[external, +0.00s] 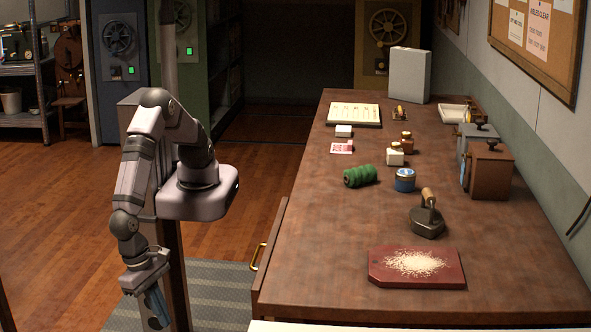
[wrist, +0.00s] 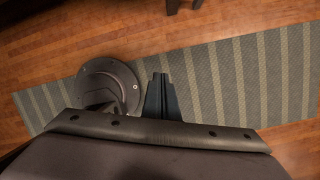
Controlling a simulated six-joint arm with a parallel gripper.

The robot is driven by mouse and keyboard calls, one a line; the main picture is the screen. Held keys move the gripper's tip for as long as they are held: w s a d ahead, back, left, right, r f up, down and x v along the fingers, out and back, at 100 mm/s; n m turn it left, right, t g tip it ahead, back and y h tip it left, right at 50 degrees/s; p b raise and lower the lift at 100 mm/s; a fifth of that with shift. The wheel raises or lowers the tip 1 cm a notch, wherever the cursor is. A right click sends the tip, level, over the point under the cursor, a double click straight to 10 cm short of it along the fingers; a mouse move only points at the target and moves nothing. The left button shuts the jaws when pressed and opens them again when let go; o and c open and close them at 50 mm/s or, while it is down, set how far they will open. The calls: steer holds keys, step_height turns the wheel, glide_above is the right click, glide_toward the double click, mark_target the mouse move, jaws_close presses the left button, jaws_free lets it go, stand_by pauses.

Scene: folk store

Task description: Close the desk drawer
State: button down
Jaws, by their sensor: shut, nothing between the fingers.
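The wooden desk (external: 340,225) stands on the right in the external view. Its drawer (external: 270,243) is on the desk's left side, with a brass handle (external: 258,256). The drawer front stands out a little from the desktop edge; its inside cannot be seen. My gripper (external: 156,308) hangs low, pointing down, to the left of the handle and apart from it. It is shut and empty. In the wrist view the shut fingers (wrist: 161,97) are over the striped mat, and neither drawer nor handle is visible.
A striped mat (external: 220,285) covers the floor between my arm and the desk. On the desktop are a red board with white grains (external: 416,266), an iron (external: 427,218), green twine (external: 360,176), a blue tin (external: 404,180) and several boxes. Floor left of the desk is open.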

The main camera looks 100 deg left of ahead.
step_height(320, 180, down, 13)
steer(key=s+m+t+b, duration=0.3)
steer(key=m+t+b, duration=0.2)
steer(key=b, duration=0.6)
steer(key=w+r+n+t, duration=0.4)
steer(key=r+t, duration=0.1)
steer(key=r, duration=0.5)
steer(key=w+r+n+t+p, duration=0.1)
steer(key=w+r+n+t, duration=0.4)
steer(key=r, duration=0.6)
steer(key=shift+d+r, duration=0.2)
steer(key=shift+d, duration=0.05)
steer(key=shift+w, duration=0.2)
steer(key=w, duration=1.4)
